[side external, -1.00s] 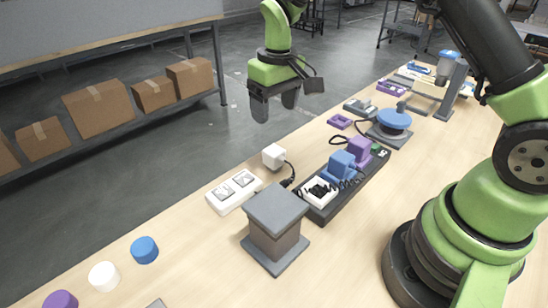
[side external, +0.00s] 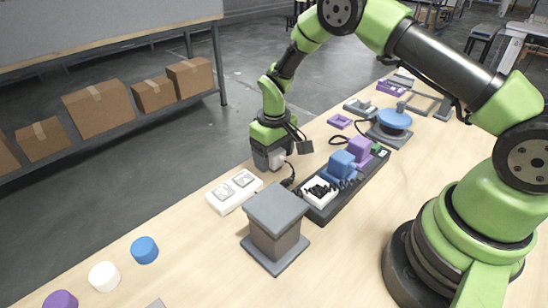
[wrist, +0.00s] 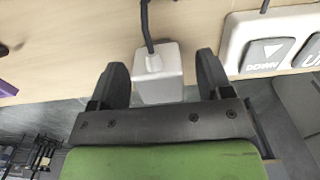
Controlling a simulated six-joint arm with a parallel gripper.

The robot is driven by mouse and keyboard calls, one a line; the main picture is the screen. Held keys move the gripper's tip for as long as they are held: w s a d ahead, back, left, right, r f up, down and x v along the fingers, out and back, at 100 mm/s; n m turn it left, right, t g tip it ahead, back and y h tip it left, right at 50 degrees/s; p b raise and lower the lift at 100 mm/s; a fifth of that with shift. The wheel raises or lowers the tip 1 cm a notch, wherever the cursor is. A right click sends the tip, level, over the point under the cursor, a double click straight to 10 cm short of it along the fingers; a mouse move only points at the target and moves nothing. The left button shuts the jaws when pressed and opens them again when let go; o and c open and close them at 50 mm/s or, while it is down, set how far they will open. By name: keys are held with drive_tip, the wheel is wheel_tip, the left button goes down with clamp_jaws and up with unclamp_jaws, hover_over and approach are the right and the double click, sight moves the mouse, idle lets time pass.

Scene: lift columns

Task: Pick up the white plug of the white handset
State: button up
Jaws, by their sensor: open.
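The white plug (wrist: 160,82) is a small white block with a dark cord, lying near the far edge of the table. My gripper (wrist: 160,78) is open, with one finger on each side of the plug and a visible gap on both sides. In the side view my gripper (side external: 270,160) is low at the plug (side external: 277,158), hiding most of it.
A white two-button panel (side external: 234,192) lies left of the plug; its DOWN button shows in the wrist view (wrist: 264,58). A grey column (side external: 275,232) stands in front. The dark rack (side external: 350,190) is to the right. Round caps (side external: 145,250) lie at the lower left.

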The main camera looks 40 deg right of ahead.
drive_tip(key=c, duration=1)
drive_tip(key=shift+o, duration=0.2)
drive_tip(key=shift+r, duration=0.1)
wheel_tip(320, 180, up, 10)
drive_tip(key=shift+f, duration=0.1)
